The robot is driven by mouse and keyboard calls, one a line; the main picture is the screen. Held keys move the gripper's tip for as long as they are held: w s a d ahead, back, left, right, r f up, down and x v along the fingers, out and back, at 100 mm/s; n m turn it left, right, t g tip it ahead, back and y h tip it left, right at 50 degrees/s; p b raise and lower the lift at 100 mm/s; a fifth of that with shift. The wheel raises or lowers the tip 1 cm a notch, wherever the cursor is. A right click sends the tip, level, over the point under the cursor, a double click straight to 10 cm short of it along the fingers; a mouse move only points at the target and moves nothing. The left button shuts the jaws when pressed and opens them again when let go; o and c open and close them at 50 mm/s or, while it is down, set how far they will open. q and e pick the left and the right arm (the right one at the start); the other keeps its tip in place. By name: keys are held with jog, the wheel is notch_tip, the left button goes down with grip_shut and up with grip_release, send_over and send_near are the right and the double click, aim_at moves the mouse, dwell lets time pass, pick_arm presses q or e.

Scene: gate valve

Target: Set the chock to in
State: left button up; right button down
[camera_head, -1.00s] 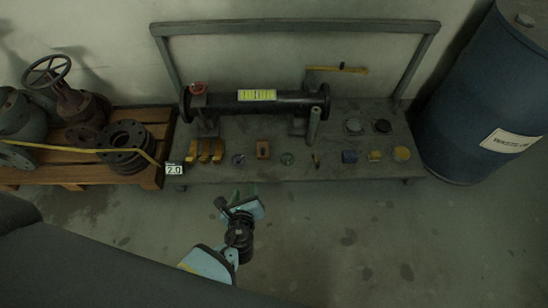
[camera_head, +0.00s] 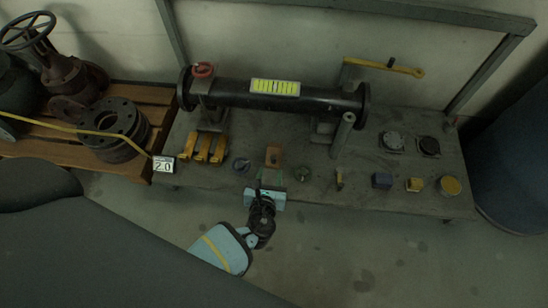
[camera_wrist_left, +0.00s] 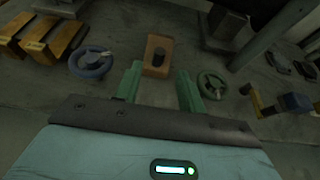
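A small orange-brown block (camera_head: 274,155) with a dark slot or knob in its middle sits on the grey bench, and I cannot tell whether it is the chock. My left gripper (camera_head: 271,180) is at the bench's front edge, just in front of the brown block. In the left wrist view its green fingers (camera_wrist_left: 160,76) are apart and empty, with the brown block (camera_wrist_left: 159,55) straight ahead between and beyond the tips. My right gripper is not in view.
A blue-grey handwheel (camera_wrist_left: 92,64) and a green handwheel (camera_wrist_left: 211,84) flank the brown block. The black pipe (camera_head: 225,94) runs behind, with a grey upright cylinder (camera_head: 343,134) at its right. The floor in front is clear.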

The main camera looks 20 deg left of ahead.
aim_at(273, 159)
pick_arm(q)
jog(key=shift+w+a+f, duration=0.1)
jog(key=shift+w+f, duration=0.1)
jog(key=shift+w, duration=0.15)
jog(key=b+x, duration=0.3)
jog(key=x, duration=0.2)
jog(key=shift+w+a+f+b, duration=0.1)
jog(key=shift+w+f+b, duration=0.15)
jog(key=shift+w+b, duration=0.1)
jog(key=shift+w+a+f, duration=0.1)
jog(key=shift+w, duration=0.3)
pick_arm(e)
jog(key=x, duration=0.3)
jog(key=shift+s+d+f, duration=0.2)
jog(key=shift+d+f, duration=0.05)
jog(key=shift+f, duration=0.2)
pick_arm(q)
jog(key=c, duration=0.8)
grip_shut()
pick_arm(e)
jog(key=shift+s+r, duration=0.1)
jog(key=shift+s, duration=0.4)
